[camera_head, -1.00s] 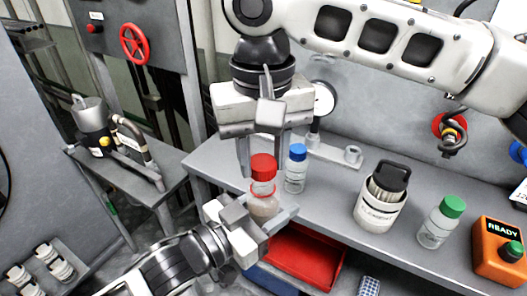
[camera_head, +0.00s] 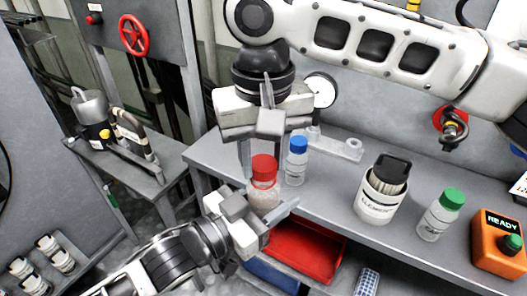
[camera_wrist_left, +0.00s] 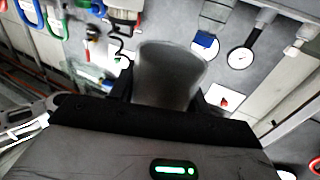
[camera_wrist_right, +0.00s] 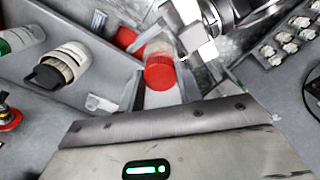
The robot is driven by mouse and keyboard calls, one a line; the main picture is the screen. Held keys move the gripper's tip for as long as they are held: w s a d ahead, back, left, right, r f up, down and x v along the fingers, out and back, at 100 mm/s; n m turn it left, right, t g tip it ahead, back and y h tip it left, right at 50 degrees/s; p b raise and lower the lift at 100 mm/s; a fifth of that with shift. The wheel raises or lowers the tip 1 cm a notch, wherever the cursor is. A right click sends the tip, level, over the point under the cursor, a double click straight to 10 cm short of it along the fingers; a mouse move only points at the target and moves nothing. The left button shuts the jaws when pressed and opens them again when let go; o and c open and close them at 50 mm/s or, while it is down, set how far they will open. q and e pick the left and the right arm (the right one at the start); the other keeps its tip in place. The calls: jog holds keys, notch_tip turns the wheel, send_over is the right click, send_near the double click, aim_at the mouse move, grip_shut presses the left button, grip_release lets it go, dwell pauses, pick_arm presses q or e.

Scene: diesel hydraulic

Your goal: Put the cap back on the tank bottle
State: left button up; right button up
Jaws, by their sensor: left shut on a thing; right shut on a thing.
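The tank bottle (camera_head: 263,195) is clear with pale contents and stands roughly upright in my left gripper (camera_head: 259,212), which is shut on it at the bench's front edge. The bottle looks grey and blurred in the left wrist view (camera_wrist_left: 168,75). The red cap (camera_head: 263,166) is at the top of the bottle, in line with its neck. My right gripper (camera_head: 262,158) comes from above and is shut on the cap. The cap also shows between the fingers in the right wrist view (camera_wrist_right: 160,74). I cannot tell whether the cap is threaded on.
A blue-capped bottle (camera_head: 297,160) stands close behind on the bench (camera_head: 320,196). To the right are a white element canister (camera_head: 377,205), a green-capped bottle (camera_head: 440,217) and an orange READY box (camera_head: 497,243). A red bin (camera_head: 305,250) sits below the bench edge.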

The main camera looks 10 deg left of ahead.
jog(key=shift+f, duration=0.35)
jog(key=m, duration=0.6)
jog(key=shift+m, duration=0.4)
jog(key=m, duration=0.4)
jog(key=shift+m, duration=0.4)
jog(key=m, duration=0.5)
jog(key=shift+a+f, duration=0.1)
jog(key=m, duration=0.6)
jog(key=o, duration=0.9)
